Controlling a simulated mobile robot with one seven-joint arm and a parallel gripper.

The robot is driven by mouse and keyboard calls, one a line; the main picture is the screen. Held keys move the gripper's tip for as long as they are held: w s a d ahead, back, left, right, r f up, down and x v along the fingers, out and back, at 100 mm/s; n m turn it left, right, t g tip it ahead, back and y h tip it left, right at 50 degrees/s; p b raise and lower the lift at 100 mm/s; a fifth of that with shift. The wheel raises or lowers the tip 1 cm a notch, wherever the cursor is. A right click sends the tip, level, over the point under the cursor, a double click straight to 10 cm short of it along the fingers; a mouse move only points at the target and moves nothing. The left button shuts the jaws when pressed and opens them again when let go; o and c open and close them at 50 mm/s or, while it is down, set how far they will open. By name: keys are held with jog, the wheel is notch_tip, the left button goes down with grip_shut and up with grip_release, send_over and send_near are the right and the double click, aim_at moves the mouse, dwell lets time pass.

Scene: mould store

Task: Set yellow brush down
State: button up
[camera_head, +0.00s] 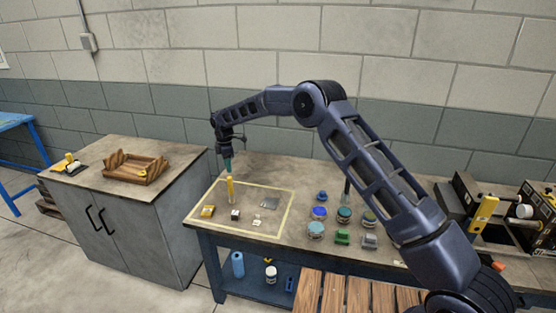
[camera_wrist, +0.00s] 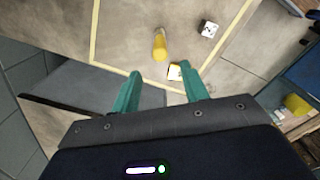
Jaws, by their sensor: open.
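The yellow brush (camera_head: 230,187) stands upright, inside the yellow taped outline on the workbench in the head view. In the wrist view the yellow brush (camera_wrist: 160,46) lies beyond my fingertips, apart from both. My gripper (camera_head: 227,165) is just above the brush in the head view, pointing down. Its two teal fingers are spread in the wrist view, with nothing held in my gripper (camera_wrist: 161,73). The brush's lower end looks pale and is too small to make out clearly.
Several jars, including a blue-lidded one (camera_head: 320,212), stand to the right. A wooden tray (camera_head: 134,176) sits on the left cabinet (camera_head: 150,222).

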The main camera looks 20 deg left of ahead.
jog(key=w+d+r+m+t, duration=0.1)
jog(key=w+d+r+m, duration=0.25)
jog(key=d+r, duration=1)
jog(key=w+d+r+m+t, duration=0.1)
jog(key=w+d+r+m, duration=0.25)
jog(key=d+r, duration=1)
jog(key=s+d+r+m, duration=0.2)
jog(key=d, duration=0.6)
jog(key=s+d+r+m, duration=0.2)
jog(key=d, duration=0.7)
jog(key=s+d+r+m+t, duration=0.1)
jog(key=s+d+r+m, duration=0.15)
jog(key=s+d, duration=0.6)
jog(key=s+d+r+m, duration=0.1)
jog(key=s+d+m, duration=0.35)
jog(key=d, duration=0.75)
jog(key=s+d+f+m, duration=0.3)
jog(key=s+d, duration=0.3)
jog(key=s, duration=0.3)
jog(key=s+d+f+m+t, duration=0.1)
jog(key=s+d+f+m, duration=0.2)
jog(key=s+d, duration=0.3)
jog(key=s+m, duration=0.1)
jog(key=s, duration=0.3)
jog(key=shift+f+t, duration=0.3)
